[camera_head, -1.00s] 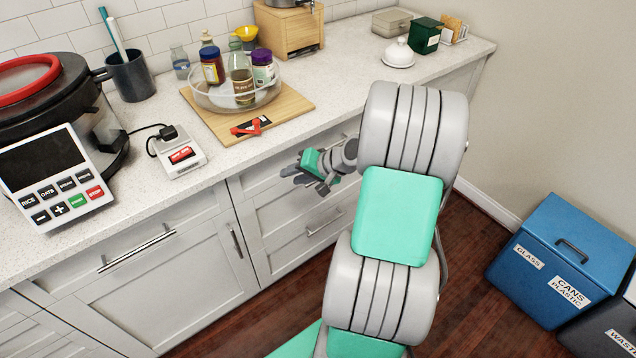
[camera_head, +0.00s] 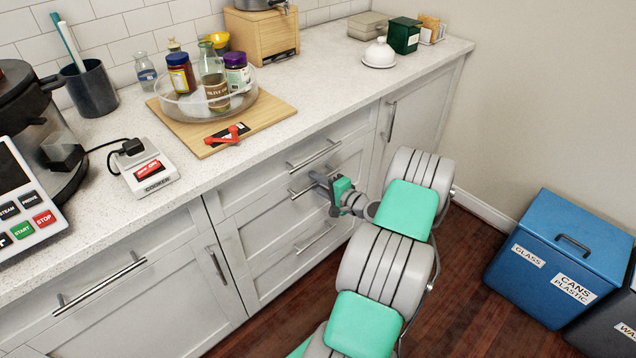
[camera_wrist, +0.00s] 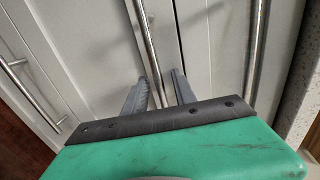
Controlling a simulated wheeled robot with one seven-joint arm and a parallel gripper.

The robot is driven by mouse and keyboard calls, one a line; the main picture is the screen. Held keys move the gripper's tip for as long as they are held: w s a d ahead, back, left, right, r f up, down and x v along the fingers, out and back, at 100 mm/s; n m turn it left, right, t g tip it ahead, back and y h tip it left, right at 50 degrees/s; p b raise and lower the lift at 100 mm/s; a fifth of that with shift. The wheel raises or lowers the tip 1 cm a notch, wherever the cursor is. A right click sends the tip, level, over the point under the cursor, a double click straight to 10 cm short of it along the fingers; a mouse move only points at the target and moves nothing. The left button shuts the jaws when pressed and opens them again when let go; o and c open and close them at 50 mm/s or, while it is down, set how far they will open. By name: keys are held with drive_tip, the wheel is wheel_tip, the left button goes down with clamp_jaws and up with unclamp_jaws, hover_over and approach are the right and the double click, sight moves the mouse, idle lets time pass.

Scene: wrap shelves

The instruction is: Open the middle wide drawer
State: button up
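The middle wide drawer (camera_head: 268,207) is a white front in the stack under the counter, and it looks shut. Its horizontal metal bar handle (camera_head: 297,194) is partly hidden by my gripper (camera_head: 322,182). In the wrist view, the same handle (camera_wrist: 149,45) runs down between the two grey fingers of my gripper (camera_wrist: 160,84). The fingers are apart, one on each side of the bar, with a gap showing around it.
The top drawer's handle (camera_head: 314,155) is close above, and the bottom drawer's handle (camera_head: 314,239) is below. The countertop (camera_head: 330,98) overhangs the drawers. A blue bin (camera_head: 556,265) stands at the right. Dark wooden floor lies in front.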

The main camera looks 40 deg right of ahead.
clamp_jaws()
idle(1.3)
